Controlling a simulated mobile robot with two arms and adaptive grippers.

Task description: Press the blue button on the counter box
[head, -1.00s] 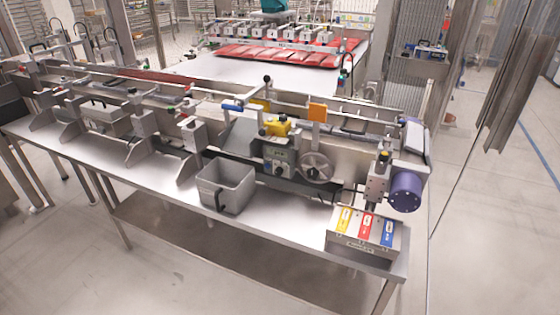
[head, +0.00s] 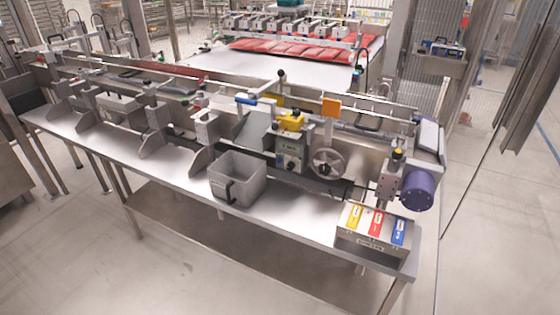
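The counter box (head: 372,242) is a grey metal box at the right front end of the steel table. Its sloped top carries three coloured pads side by side: yellow (head: 354,216), red (head: 376,223) and the blue button (head: 399,231) at the right. Small marks on the pads are too small to read. Neither of my grippers shows in the head view.
The steel table (head: 285,219) carries a long conveyor machine. A grey bin (head: 238,180) stands left of the box. A purple motor (head: 417,190) sits just behind the box, with a handwheel (head: 327,163) further left. Open floor (head: 480,270) lies to the right.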

